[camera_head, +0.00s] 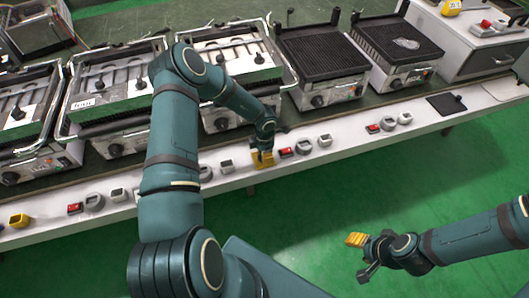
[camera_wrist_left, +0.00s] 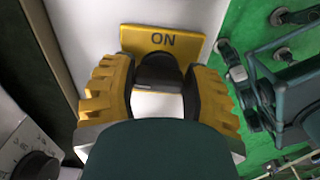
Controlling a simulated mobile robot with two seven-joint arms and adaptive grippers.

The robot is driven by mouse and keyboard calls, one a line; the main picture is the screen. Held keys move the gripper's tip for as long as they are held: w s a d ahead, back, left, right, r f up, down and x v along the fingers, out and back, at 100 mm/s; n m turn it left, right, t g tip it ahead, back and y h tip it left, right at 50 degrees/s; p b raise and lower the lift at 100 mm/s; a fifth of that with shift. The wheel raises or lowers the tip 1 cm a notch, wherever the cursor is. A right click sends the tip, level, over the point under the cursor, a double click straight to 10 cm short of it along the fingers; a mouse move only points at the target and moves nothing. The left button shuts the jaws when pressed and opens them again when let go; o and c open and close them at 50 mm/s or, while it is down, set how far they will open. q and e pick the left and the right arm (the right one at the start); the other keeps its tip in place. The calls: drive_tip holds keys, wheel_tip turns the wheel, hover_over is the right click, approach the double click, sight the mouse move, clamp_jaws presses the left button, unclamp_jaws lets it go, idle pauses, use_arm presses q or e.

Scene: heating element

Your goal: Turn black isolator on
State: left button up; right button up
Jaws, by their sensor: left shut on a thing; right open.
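The black isolator (camera_wrist_left: 160,72) has a dark knob in front of a yellow plate (camera_wrist_left: 163,39) marked "ON" on the white panel. In the left wrist view my left gripper (camera_wrist_left: 158,97) has its yellow ridged fingers on either side of the knob, shut on it. In the head view this left gripper (camera_head: 262,158) is at the panel's front, and the knob is mostly hidden there. My right gripper (camera_head: 362,256) is open and empty over the green floor at the lower right, well apart from the panel.
The long white panel (camera_head: 345,142) carries red switches (camera_head: 286,152) and grey sockets (camera_head: 325,140) close beside the left gripper. Several grills (camera_head: 320,60) stand on the bench behind. A grill knob (camera_wrist_left: 38,168) shows in the left wrist view. The green floor (camera_head: 430,180) in front is clear.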

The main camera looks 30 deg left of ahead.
use_arm(q)
drive_tip(key=m+p, duration=0.1)
drive_tip(key=p, duration=0.1)
drive_tip(key=m+p, duration=0.2)
drive_tip(key=shift+s+d+r+m, duration=0.1)
drive_tip(key=shift+r+m, duration=0.1)
drive_tip(key=shift+m, duration=0.1)
drive_tip(key=m+p, duration=0.2)
drive_tip(key=shift+m, duration=0.3)
drive_tip(key=m, duration=0.2)
drive_tip(key=shift+f+m+p, duration=0.1)
drive_tip(key=shift+m+p, duration=0.3)
drive_tip(key=m, duration=0.2)
drive_tip(key=shift+s+m, duration=0.1)
drive_tip(key=shift+m, duration=0.3)
drive_tip(key=m, duration=0.5)
drive_tip(key=shift+s+f+m+p, duration=0.1)
drive_tip(key=shift+s+m+p, duration=0.05)
drive_tip(key=shift+m+p, duration=0.2)
drive_tip(key=o, duration=1.2)
